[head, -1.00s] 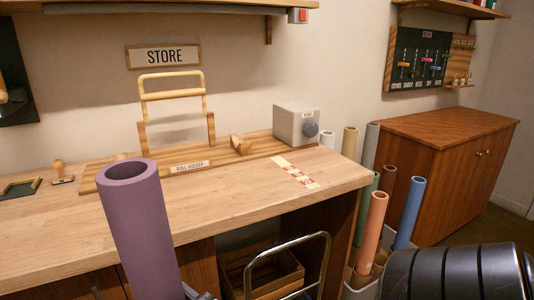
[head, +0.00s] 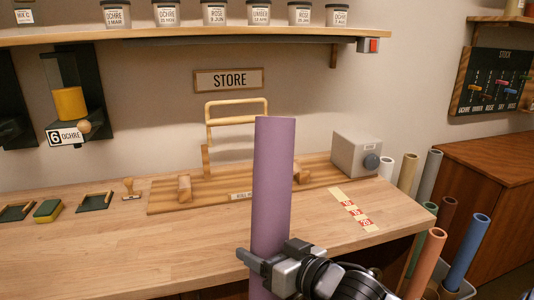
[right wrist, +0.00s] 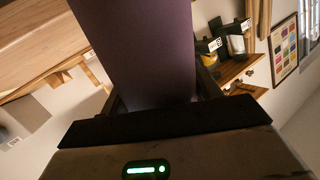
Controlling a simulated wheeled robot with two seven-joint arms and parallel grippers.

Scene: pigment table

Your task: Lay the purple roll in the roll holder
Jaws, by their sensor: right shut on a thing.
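The purple roll (head: 272,180) stands upright in the head view, in front of the work table. My right gripper (head: 270,262) is shut on its lower part. In the right wrist view the roll (right wrist: 135,50) fills the space between the fingers (right wrist: 160,95). The roll holder (head: 165,204) is a wooden base on the table with a raised wooden frame at the back and wooden supports left and right. The roll hides the middle of the holder and part of its label. My left gripper is not in view.
A grey box with a knob (head: 357,154) stands at the holder's right end. A marked strip (head: 354,210) lies on the table. Several other rolls (head: 428,262) stand at the right. A shelf with jars (head: 190,37) hangs above. The table's front left is clear.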

